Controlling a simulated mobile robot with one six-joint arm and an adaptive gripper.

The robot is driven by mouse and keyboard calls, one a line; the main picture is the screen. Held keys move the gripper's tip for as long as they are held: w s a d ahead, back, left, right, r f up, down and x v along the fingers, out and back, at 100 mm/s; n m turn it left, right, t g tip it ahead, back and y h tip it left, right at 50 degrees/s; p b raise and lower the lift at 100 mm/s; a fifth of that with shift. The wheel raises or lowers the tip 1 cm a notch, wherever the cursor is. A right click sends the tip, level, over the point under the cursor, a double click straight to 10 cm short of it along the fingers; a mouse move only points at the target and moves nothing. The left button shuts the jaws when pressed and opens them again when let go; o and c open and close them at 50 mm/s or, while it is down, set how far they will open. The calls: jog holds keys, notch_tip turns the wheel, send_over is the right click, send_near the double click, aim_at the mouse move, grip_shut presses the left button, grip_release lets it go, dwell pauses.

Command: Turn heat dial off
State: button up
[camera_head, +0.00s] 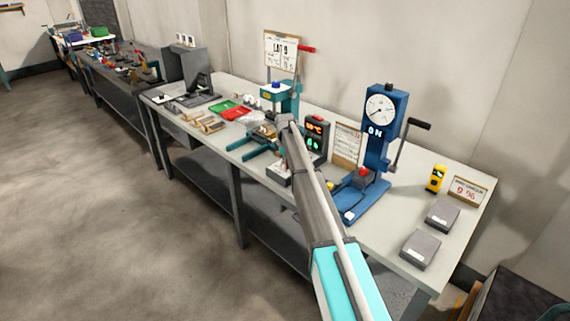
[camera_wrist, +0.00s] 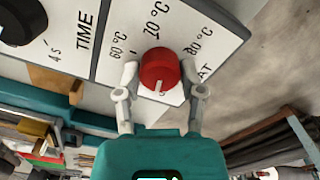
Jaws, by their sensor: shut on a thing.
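The heat dial (camera_wrist: 158,68) is a red round knob on a white panel (camera_wrist: 120,62) in the wrist view. The knob's white pointer mark faces down in the picture, toward a small label that is mostly hidden. My gripper (camera_wrist: 159,70) is shut on the dial, one finger on each side. In the head view my arm covers the dial and the gripper.
A black TIME dial (camera_wrist: 22,20) is left of the heat dial. In the head view, a dark box with a lit red temperature display (camera_head: 316,126) stands right of my arm. A blue gauge press (camera_head: 378,125) is further right, and a teal press (camera_head: 283,97) is behind.

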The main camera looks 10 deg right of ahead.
jog(key=shift+n, duration=1.6)
jog(key=o, duration=1.2)
jog(key=shift+c, duration=0.2)
jog(key=shift+m, duration=0.4)
